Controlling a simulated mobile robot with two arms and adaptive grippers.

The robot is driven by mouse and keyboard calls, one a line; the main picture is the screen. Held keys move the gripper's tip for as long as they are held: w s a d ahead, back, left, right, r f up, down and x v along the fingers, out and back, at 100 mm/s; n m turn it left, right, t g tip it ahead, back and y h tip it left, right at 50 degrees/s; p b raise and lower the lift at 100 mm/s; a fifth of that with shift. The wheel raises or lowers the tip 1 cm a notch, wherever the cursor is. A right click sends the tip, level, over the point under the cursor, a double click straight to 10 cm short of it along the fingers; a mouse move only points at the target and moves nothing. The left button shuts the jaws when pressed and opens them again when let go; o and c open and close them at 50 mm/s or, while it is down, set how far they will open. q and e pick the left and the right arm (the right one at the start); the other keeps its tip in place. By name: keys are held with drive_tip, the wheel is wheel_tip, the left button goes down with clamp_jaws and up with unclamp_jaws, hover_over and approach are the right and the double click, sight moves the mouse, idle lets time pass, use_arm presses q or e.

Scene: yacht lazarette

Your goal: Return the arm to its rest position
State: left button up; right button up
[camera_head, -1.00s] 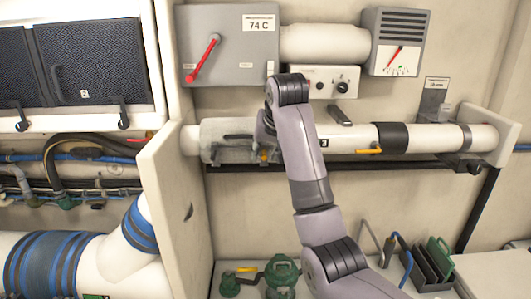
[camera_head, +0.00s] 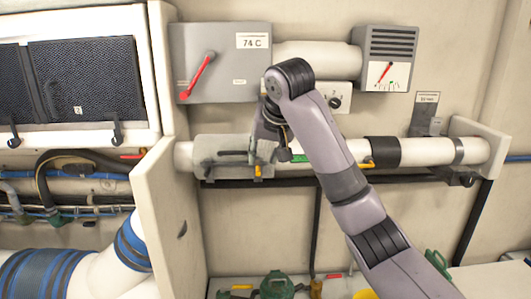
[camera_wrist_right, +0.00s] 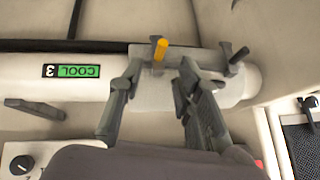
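My right arm rises from the lower right in the head view and bends over at its top. My right gripper (camera_head: 262,165) hangs below that bend, in front of the white pipe (camera_head: 425,151) near its grey sleeve (camera_head: 217,148). In the right wrist view my right gripper (camera_wrist_right: 158,70) has its two fingers spread apart with nothing held between them. The grey sleeve (camera_wrist_right: 150,92) and a yellow lever (camera_wrist_right: 160,49) show behind the gap. I cannot tell whether a fingertip touches the sleeve. My left gripper is not in view.
A grey box with a red lever (camera_head: 198,76) and a gauge (camera_head: 388,58) are on the wall above the pipe. A pale partition (camera_head: 172,215) stands left of the arm. A green valve (camera_head: 277,286) sits low down. A green COOL label (camera_wrist_right: 78,71) is on the pipe.

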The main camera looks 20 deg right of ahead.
drive_tip(key=shift+s+r, duration=0.3)
drive_tip(key=shift+s, duration=0.05)
drive_tip(key=shift+f, duration=0.1)
